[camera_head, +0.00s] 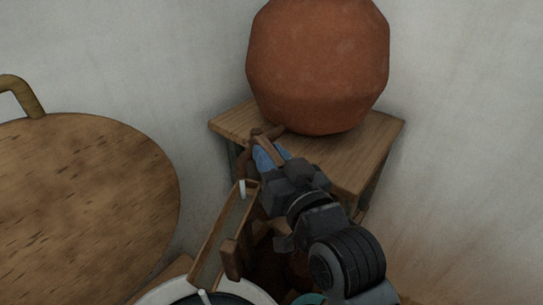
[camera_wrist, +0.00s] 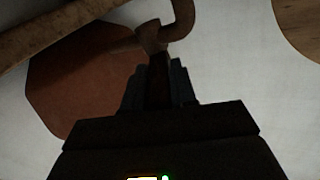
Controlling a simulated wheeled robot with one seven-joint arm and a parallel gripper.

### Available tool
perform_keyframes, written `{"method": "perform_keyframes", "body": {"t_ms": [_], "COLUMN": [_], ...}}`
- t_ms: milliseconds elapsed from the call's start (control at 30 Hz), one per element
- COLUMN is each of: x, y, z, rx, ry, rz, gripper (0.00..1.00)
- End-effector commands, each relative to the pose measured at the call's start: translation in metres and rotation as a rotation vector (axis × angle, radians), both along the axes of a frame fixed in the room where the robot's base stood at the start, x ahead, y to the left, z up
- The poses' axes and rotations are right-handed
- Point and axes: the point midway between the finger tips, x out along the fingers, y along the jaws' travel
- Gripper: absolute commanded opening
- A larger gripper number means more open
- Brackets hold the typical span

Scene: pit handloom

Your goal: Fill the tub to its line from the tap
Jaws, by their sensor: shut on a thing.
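A large terracotta pot (camera_head: 318,65) stands on a wooden stool. A brown tap (camera_head: 268,134) shows at the pot's lower left; its curved part shows in the wrist view (camera_wrist: 183,18). My gripper (camera_head: 268,154) is at the tap, shut on a brown piece that looks like the tap's handle (camera_wrist: 157,70). The fingers hide much of this piece. A round white-rimmed vessel (camera_head: 165,291), perhaps the tub, is cut off by the bottom edge of the head view. Its line is not visible, and I cannot tell its water level. No stream of water is clearly visible.
The wooden stool (camera_head: 375,140) stands against pale walls. A large round wooden disc (camera_head: 85,205) with a handle is at the left. A narrow wooden frame with white pegs (camera_head: 210,250) lies between disc and arm, close to my gripper.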

Motion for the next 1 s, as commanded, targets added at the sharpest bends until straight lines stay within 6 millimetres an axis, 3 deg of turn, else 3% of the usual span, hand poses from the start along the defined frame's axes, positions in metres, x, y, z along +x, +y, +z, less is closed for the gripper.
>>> {"method": "perform_keyframes", "body": {"t_ms": [367, 1000], "x": [0.007, 0.023], "y": [-0.009, -0.024], "z": [-0.007, -0.005], "rx": [0.002, 0.0], "ry": [0.007, 0.0], "rz": [0.104, 0.45], "gripper": [0.0, 0.0]}}
